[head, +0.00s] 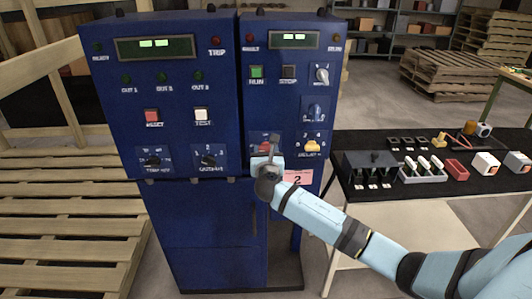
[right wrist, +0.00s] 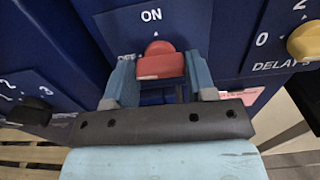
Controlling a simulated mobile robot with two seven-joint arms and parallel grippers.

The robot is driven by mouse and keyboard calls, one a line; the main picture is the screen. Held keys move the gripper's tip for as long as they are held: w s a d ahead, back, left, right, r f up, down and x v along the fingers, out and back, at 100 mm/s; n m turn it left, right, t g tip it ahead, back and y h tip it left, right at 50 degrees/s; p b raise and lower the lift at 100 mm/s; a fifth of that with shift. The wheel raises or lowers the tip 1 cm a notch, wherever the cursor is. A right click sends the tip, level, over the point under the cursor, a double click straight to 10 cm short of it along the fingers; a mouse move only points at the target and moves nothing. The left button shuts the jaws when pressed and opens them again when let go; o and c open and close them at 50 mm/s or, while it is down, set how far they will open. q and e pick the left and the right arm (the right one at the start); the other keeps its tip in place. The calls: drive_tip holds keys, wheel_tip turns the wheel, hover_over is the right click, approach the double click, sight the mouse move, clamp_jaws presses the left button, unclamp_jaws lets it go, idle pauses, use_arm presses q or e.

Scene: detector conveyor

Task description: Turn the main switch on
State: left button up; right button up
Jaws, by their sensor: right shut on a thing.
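The main switch is a red knob (right wrist: 160,66) on the blue cabinet front, with ON printed above it and OFF at its left in the right wrist view. In the head view the knob (head: 264,148) is partly hidden by my right gripper (head: 268,158). My right gripper (right wrist: 160,78) has its two blue-grey fingers on either side of the red knob and is shut on it. I cannot tell from the knob's shape which mark it points to. My left gripper is not in view.
A yellow DELAY knob (head: 312,147) sits right of the switch, black knobs (head: 209,158) to the left. Green RUN (head: 256,72) and black STOP buttons are above. A dark-topped table (head: 345,215) with small parts stands at the right. Pallets (head: 60,215) lie at the left.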

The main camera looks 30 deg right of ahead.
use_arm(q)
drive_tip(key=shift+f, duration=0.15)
use_arm(e)
drive_tip(key=shift+m, duration=0.3)
drive_tip(key=m, duration=0.2)
drive_tip(key=shift+f+m, duration=0.1)
drive_tip(key=shift+m, duration=0.2)
use_arm(q)
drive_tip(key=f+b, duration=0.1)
drive_tip(key=b, duration=0.1)
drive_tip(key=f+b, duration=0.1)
drive_tip(key=b, duration=0.1)
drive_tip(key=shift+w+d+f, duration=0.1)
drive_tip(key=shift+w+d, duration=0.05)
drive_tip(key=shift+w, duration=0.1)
use_arm(e)
drive_tip(key=m, duration=1.4)
drive_tip(key=shift+f+m, duration=0.1)
drive_tip(key=shift+m, duration=0.2)
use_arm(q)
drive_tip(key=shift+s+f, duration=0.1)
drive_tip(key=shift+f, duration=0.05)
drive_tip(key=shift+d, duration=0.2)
use_arm(e)
drive_tip(key=o, duration=0.9)
drive_tip(key=shift+o, duration=0.2)
